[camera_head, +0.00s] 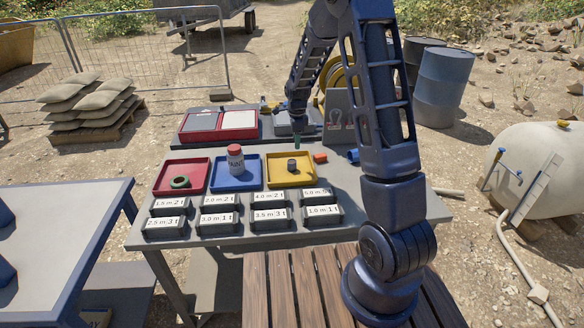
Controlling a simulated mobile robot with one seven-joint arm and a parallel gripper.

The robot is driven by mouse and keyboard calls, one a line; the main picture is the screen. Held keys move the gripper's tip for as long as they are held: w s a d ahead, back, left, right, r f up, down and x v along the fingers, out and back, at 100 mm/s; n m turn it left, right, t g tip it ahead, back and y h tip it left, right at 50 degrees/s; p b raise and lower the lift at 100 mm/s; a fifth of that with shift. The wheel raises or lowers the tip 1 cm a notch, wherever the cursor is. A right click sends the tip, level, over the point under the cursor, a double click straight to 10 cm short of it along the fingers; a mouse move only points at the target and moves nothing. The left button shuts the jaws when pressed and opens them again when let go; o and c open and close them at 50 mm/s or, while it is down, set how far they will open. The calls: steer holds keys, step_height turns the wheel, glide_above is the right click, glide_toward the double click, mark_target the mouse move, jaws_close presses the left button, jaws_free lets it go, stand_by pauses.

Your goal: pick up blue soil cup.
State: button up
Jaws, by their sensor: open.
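A small blue cup (353,155), which looks like the blue soil cup, is on the grey table, right of an orange block. It appears to lie on its side, and my arm partly hides its right side. My gripper (297,140) points down above the back of the table, left of the blue cup and apart from it. Its jaws are open and small in this view, and I see nothing held between them.
Red (160,187), blue (220,185) and yellow (275,182) trays hold a green ring, a red-capped bottle and a dark cylinder. The orange block (320,158) lies beside the blue cup. Several labelled grey blocks (218,222) line the front. A red-and-white case (205,135) stands behind.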

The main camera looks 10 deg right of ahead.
mark_target(292, 163)
steer(key=shift+m, duration=0.5)
steer(key=f, duration=0.5)
steer(key=w+a+f, duration=0.1)
steer(key=f, duration=0.2)
steer(key=shift+f, duration=0.1)
steer(key=shift+s+a+f, duration=0.15)
steer(key=shift+f, duration=1.2)
steer(key=shift+s+a+f, duration=0.15)
steer(key=shift+f, duration=1.15)
steer(key=c, duration=1.1)
